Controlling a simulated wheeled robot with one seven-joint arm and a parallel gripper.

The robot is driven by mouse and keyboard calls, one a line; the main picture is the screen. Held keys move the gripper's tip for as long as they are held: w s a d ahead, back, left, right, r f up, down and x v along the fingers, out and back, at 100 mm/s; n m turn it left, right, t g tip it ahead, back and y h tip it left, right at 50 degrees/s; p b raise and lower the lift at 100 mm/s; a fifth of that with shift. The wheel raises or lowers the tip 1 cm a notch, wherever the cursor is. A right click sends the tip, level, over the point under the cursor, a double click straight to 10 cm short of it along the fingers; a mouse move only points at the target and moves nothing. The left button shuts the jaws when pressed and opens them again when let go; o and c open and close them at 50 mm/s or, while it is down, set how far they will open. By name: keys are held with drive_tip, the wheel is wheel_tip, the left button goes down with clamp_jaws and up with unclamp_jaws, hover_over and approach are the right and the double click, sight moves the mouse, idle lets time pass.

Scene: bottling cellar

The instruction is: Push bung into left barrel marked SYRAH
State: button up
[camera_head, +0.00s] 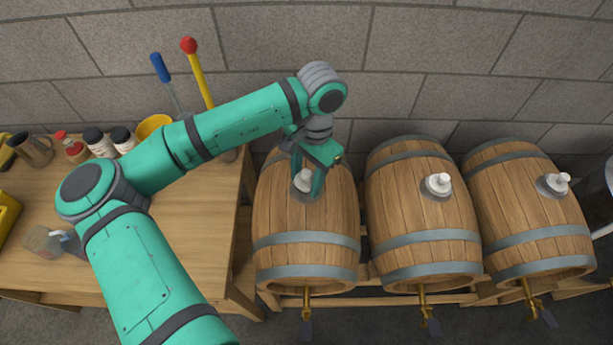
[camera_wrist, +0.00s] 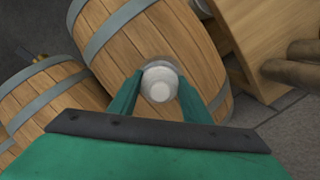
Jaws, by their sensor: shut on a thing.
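The left barrel (camera_head: 306,233) is wooden with grey hoops and lies on its side on a rack. No SYRAH marking is readable from here. My gripper (camera_head: 307,190) reaches down over the top of this barrel, its two green fingers shut on a white bung (camera_head: 303,180). The bung is at the barrel's grey bung-hole plate; I cannot tell how deep it sits. In the wrist view the bung (camera_wrist: 160,86) shows between the fingertips, above the barrel's staves (camera_wrist: 150,45). The fingers hide part of the plate.
Two more barrels, a middle one (camera_head: 421,220) and a right one (camera_head: 528,210), each carry a white bung on top. Brass taps hang at the fronts. A wooden table (camera_head: 205,225) at left holds bottles, a yellow bowl (camera_head: 153,126) and a jug. A block wall stands behind.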

drive_tip(key=shift+s+f, duration=0.1)
drive_tip(key=shift+f, duration=0.9)
idle(0.6)
drive_tip(key=o, duration=1)
drive_tip(key=shift+c, duration=1)
drive_tip(key=shift+r, duration=0.1)
drive_tip(key=shift+w+r, duration=0.2)
drive_tip(key=shift+r, duration=0.75)
drive_tip(key=shift+o, duration=1.3)
drive_tip(key=shift+r, duration=3)
